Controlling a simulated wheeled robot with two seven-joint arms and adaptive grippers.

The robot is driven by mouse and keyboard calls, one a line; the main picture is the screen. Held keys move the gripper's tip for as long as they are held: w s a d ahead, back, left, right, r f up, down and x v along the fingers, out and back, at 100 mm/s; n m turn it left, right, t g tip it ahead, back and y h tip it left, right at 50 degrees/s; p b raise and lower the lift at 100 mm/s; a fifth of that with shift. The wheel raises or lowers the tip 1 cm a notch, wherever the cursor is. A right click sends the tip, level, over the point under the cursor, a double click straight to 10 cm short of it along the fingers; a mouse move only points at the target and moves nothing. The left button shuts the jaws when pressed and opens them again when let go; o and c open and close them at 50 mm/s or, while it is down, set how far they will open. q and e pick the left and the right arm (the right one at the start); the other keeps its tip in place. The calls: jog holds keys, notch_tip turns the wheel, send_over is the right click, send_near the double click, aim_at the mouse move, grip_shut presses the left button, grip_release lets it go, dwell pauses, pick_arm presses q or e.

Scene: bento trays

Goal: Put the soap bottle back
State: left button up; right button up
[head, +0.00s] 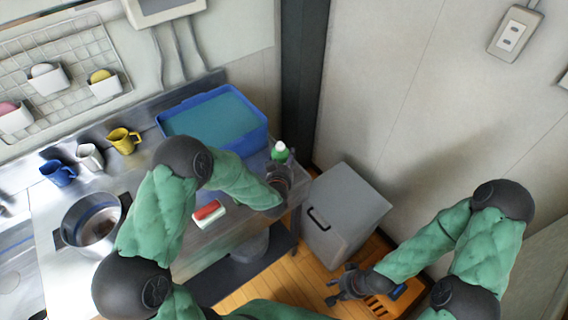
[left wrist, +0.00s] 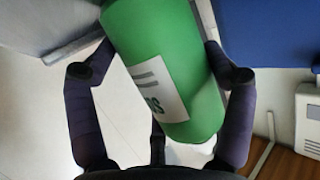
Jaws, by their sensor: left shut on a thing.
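The soap bottle (head: 280,152) is green with a white cap and stands about upright at the right end of the counter, near the blue tub. My left gripper (head: 279,172) is shut on it, and the fingers hide its lower part in the head view. In the left wrist view the green bottle (left wrist: 180,65) with its white label lies between the two dark fingers. I cannot tell whether its base touches the counter. My right gripper (head: 338,290) is empty, low over the wooden floor at the right, with its fingers apart.
A blue tub (head: 262,133) of teal liquid sits behind the bottle. A red-and-white sponge (head: 208,213) lies on the counter front. A grey bin (head: 345,210) stands right of the counter. A pot (head: 92,220) and yellow (head: 123,141), white and blue mugs are at left.

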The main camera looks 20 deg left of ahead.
pick_arm(q)
jog(key=shift+r, duration=0.1)
jog(key=o, duration=1.3)
jog(key=shift+f, duration=0.25)
jog(key=shift+r, duration=0.2)
jog(key=shift+p+v, duration=1.15)
jog(key=shift+v, duration=4.85)
